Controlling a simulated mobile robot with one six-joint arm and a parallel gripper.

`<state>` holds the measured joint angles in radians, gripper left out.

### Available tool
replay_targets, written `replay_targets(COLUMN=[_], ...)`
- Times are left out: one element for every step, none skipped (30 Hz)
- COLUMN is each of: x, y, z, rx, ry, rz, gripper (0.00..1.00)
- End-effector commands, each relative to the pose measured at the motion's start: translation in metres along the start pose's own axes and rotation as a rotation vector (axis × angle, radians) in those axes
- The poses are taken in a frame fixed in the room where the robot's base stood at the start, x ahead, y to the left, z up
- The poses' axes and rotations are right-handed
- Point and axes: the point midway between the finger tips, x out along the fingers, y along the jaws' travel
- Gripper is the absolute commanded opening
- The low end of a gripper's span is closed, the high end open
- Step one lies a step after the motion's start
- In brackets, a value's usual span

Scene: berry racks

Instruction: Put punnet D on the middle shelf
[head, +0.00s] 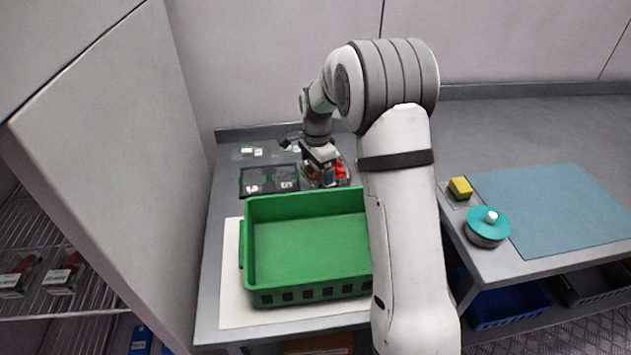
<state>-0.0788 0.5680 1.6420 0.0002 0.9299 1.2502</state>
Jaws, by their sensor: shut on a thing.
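My gripper (326,178) is at the back of the steel table, behind the green crate. It is shut on a clear punnet with red berries (342,170), whose letter I cannot read. The punnet is partly hidden by the gripper, and I cannot tell whether it still touches the table. On the left, an open cabinet shows wire shelves (70,313). Two labelled punnets with red contents, a left one (14,283) and a right one (60,278), stand on one of these shelves. I cannot tell which shelf is the middle one.
An empty green crate (305,291) stands on a white mat (230,290). Dark trays (268,181) lie behind it. A tall pale panel (110,130) separates the table from the shelves. On the right bench are a yellow block (460,187), a teal-lidded pot (487,226) and a blue mat (560,205).

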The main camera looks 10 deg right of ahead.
Motion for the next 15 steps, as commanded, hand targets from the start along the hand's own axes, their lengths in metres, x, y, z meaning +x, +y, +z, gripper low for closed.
replay_targets(x=[0.007, 0.011, 0.017, 0.022, 0.026, 0.030, 0.031, 0.032, 0.032, 0.031, 0.031, 0.031, 0.031, 0.032, 0.033], y=[0.001, 0.001, 0.001, 0.001, 0.001, 0.001, 0.001, 0.001, 0.001, 0.001, 0.001, 0.001, 0.001, 0.001, 0.001], z=[0.000, 0.000, 0.000, 0.000, 0.000, 0.000, -0.001, -0.001, -0.001, -0.001, -0.001, -0.001, -0.001, -0.001, -0.001], rx=[0.000, 0.001, 0.001, 0.001, 0.001, 0.001, 0.001, 0.002, 0.002, 0.002, 0.002, 0.002, 0.003, 0.003, 0.003], ry=[-0.001, -0.001, -0.001, -0.002, -0.001, -0.001, -0.001, 0.000, 0.000, 0.000, 0.000, 0.000, 0.000, 0.000, 0.000], rz=[0.004, 0.004, 0.004, 0.005, 0.004, 0.002, 0.001, 0.001, 0.000, 0.000, 0.000, 0.000, 0.000, 0.000, 0.001], gripper=[0.66, 0.66, 0.66, 0.66, 0.66, 0.66, 0.66, 0.66, 0.66, 0.66, 0.66, 0.66, 0.66, 0.66, 0.66])
